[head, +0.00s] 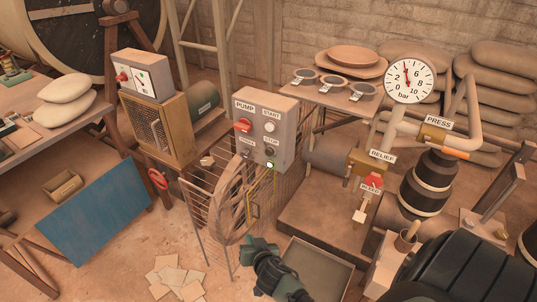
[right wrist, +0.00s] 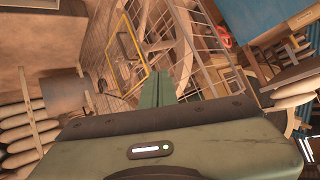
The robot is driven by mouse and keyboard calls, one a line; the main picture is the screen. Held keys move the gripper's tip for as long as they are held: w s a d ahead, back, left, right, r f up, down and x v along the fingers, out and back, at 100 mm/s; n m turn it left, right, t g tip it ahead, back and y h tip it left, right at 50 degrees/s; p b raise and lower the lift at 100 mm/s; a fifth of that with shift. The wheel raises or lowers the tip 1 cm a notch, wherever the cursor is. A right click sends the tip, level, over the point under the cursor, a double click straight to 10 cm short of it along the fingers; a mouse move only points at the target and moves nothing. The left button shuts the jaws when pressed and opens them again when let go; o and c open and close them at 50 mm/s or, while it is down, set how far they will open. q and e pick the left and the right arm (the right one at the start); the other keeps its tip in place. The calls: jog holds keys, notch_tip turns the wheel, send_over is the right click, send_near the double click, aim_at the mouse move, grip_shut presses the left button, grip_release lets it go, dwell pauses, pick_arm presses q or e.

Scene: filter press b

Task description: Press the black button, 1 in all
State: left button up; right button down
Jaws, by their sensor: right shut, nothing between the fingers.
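A grey control box labelled PUMP (head: 264,127) stands in the middle of the head view. Under its STOP label is a small dark button (head: 270,152), which looks black. A white button (head: 269,127) sits under the START label, and a red rotary switch (head: 243,125) is to its left. My right gripper (head: 258,243) is below the box, in front of the wire guard and apart from the button. In the right wrist view its green fingers (right wrist: 158,80) are together and empty. The control box cannot be made out there. My left gripper is not in view.
A wire guard around a spoked wheel (head: 232,218) stands below the box. A pressure gauge (head: 408,80), a red relief valve handle (head: 372,181) and pipes are at the right. A blue panel (head: 98,213) leans at the left. An open tray (head: 318,268) lies right of my gripper.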

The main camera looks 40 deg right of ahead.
aim_at(270, 152)
jog(key=w+d+r+m+t+h, duration=0.1)
jog(key=w+d+r+m+t, duration=0.1)
jog(key=r, duration=0.8)
jog(key=w+d+r+m+t+h, duration=0.2)
jog(key=w+r+m, duration=0.1)
jog(key=r, duration=0.8)
jog(key=shift+w+d, duration=0.25)
jog(key=shift+w, duration=0.25)
jog(key=w+d, duration=0.3)
jog(key=d, duration=0.5)
jog(key=shift+w+p, duration=0.2)
jog(key=shift+p, duration=0.2)
jog(key=shift+d, duration=0.2)
jog(key=shift+w+d, duration=0.15)
jog(key=shift+d, duration=0.1)
